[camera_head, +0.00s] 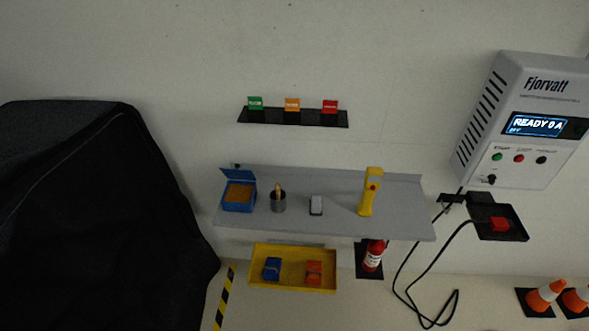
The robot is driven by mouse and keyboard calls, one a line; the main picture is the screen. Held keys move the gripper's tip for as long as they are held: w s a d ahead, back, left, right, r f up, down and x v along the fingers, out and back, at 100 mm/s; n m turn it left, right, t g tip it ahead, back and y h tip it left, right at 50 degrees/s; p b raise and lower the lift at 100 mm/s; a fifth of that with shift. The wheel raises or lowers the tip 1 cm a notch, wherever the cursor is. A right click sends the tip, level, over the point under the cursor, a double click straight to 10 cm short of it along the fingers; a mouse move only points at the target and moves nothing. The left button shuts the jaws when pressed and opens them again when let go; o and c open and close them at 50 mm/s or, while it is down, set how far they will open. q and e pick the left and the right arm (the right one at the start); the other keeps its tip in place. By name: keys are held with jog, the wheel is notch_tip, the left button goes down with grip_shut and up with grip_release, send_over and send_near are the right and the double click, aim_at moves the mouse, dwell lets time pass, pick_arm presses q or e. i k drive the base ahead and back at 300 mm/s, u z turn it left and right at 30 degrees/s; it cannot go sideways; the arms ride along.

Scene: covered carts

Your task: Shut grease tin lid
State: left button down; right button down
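The grease tin (239,194) is a blue square box with brown grease inside, at the left end of the grey wall shelf (340,221). Its blue lid (238,174) stands open, tilted up at the back of the tin. A grey cup (279,203) with a wooden-handled tool in it stands just right of the tin. Neither of my grippers shows in the head view.
A small grey block (316,205) and a yellow device (371,192) stand further right on the shelf. A yellow tray (293,284) lies below, beside a red extinguisher (373,256). A black-covered cart (90,215) fills the left. A Fjorvatt charger (527,120) hangs at right with looping cables.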

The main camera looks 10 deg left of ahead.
aim_at(230, 174)
jog(key=z, duration=0.1)
jog(key=i, duration=1.25)
jog(key=u, duration=0.75)
